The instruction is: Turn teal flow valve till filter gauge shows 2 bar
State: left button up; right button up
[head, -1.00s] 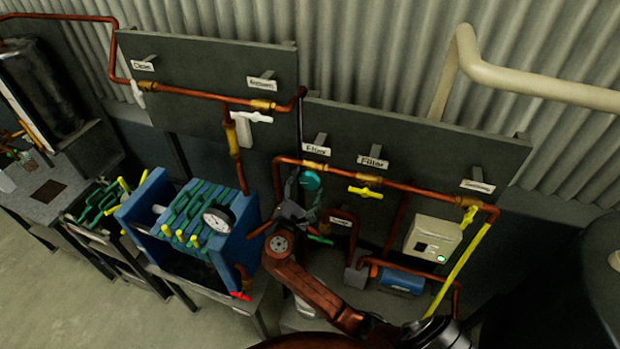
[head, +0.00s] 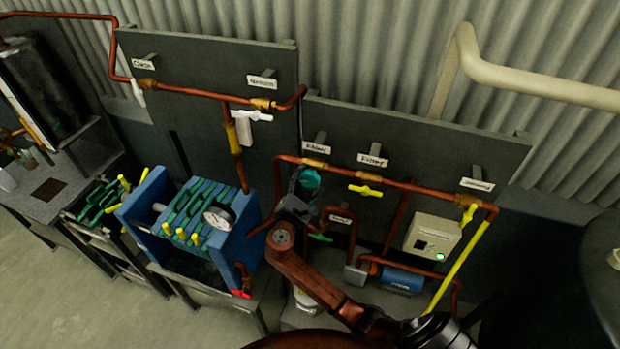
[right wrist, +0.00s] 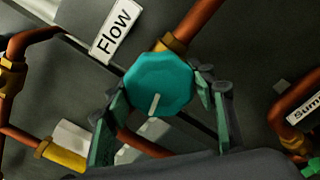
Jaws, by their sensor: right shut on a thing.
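The teal flow valve (head: 310,179) is a round knob on the copper pipe of the right panel, under a "Flow" sign. In the right wrist view the knob (right wrist: 160,84) faces me, with a pale pointer mark slanting at its lower middle. My right gripper (head: 306,190) is shut on the knob, a finger on each side of it. My left gripper is not in view.
A yellow-handled valve (head: 365,190) sits on the pipe to the right, under a "Filter" sign (head: 372,160). A green lever (head: 320,238) is just below my gripper. A beige switch box (head: 432,237) and a blue pump (head: 402,279) stand at right.

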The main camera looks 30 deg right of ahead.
jog(key=shift+c, duration=0.7)
jog(key=shift+f+m+b, duration=0.15)
jog(key=shift+m+b, duration=0.25)
jog(key=shift+c, duration=0.2)
jog(key=shift+m+b, duration=0.75)
jog(key=shift+m, duration=0.45)
jog(key=o, duration=1.2)
